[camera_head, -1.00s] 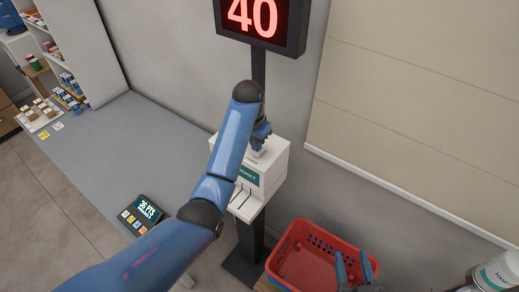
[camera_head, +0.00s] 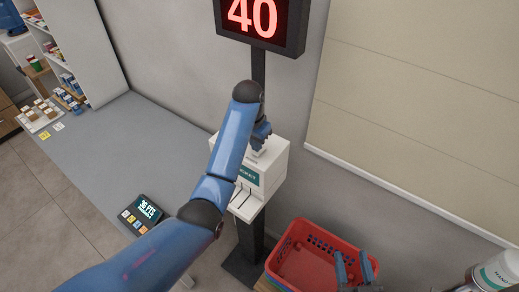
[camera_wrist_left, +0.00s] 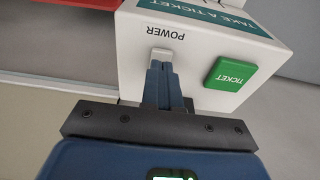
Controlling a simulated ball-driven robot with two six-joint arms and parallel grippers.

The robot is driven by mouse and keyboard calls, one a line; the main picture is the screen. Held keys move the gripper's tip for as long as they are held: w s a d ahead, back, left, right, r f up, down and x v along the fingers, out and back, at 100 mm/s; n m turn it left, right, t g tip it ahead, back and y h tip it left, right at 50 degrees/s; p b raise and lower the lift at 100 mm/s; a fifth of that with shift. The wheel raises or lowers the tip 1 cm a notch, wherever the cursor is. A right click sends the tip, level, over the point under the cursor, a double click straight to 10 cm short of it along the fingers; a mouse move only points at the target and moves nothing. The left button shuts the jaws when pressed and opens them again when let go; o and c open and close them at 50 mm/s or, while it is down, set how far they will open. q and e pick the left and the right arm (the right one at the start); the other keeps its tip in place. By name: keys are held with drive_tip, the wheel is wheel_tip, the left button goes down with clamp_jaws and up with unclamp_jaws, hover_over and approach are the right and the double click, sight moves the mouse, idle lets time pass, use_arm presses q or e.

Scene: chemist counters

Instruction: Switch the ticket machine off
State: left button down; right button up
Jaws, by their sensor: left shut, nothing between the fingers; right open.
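The white ticket machine (camera_head: 271,168) stands on a dark post below a display reading 40. In the left wrist view its side panel (camera_wrist_left: 207,52) carries a green TICKET button (camera_wrist_left: 230,74) and a light grey switch (camera_wrist_left: 161,55) beside the word POWER. My left gripper (camera_head: 258,146) is shut and empty at the machine's top. In the left wrist view its fingertips (camera_wrist_left: 160,68) are at the switch's near end and cover part of it. I cannot tell whether they touch. My right gripper (camera_head: 355,268) is open over the red basket.
The red basket (camera_head: 291,238) sits below and right of the machine. A grey counter (camera_head: 130,150) with a small points terminal (camera_head: 141,214) lies to the left. A white canister (camera_head: 497,272) stands at the lower right. The wall is close behind the machine.

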use_arm(q)
drive_tip(key=shift+f+b, duration=0.3)
drive_tip(key=shift+f, duration=0.6)
idle(0.9)
drive_tip(key=shift+r+p, duration=0.85)
drive_tip(key=shift+r, duration=2.65)
